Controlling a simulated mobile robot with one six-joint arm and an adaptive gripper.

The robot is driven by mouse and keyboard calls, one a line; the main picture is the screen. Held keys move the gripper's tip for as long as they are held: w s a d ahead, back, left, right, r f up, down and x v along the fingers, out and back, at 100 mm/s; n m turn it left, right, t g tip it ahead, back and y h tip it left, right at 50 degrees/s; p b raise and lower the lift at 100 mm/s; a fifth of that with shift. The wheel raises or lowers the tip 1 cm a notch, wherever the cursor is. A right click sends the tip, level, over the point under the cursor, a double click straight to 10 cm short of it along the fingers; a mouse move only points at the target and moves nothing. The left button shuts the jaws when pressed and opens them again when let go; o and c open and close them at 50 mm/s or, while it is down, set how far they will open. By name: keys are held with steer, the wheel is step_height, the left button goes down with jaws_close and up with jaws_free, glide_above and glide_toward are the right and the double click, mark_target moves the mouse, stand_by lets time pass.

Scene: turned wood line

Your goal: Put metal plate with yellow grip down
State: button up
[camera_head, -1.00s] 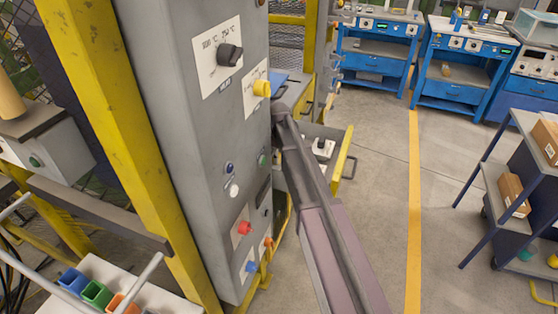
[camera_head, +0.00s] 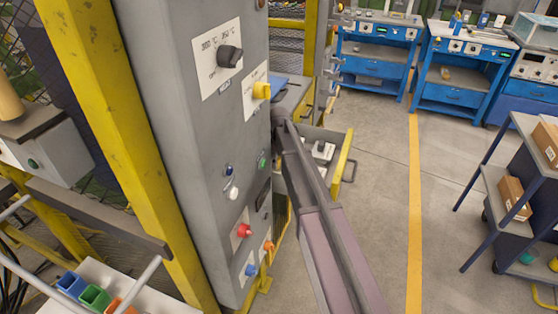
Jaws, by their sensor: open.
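My arm (camera_head: 318,235) runs up from the lower edge and passes behind the grey control cabinet (camera_head: 190,130). My gripper is out of sight, and I cannot see whether anything is in or near it. No metal plate with a yellow grip can be made out for certain. A yellow bar (camera_head: 343,163) stands at the right end of an open, drawer-like tray (camera_head: 322,135) just past my arm. I cannot tell whether the bar belongs to the plate.
The cabinet with knobs and a yellow post (camera_head: 125,130) stand close on the left. Blue workbenches (camera_head: 375,72) line the back. A cart (camera_head: 535,180) with cardboard boxes stands at the right. Floor (camera_head: 385,200) is clear around the yellow floor line (camera_head: 414,220).

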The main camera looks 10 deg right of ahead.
stand_by(0.3)
step_height(320, 180, up, 6)
steer(key=p, duration=0.5)
steer(key=shift+a+f+p, duration=0.15)
steer(key=shift+p, duration=0.2)
step_height(320, 180, up, 8)
steer(key=p, duration=0.8)
steer(key=shift+o, duration=0.2)
steer(key=d+y+b, duration=0.1)
steer(key=s+d+f+t+y+b, duration=0.1)
steer(key=d, duration=0.1)
steer(key=s+d+t+y+b, duration=0.1)
steer(key=y, duration=0.1)
steer(key=shift+s+d+f, duration=0.1)
steer(key=shift+d+f, duration=0.25)
steer(key=shift+f, duration=0.05)
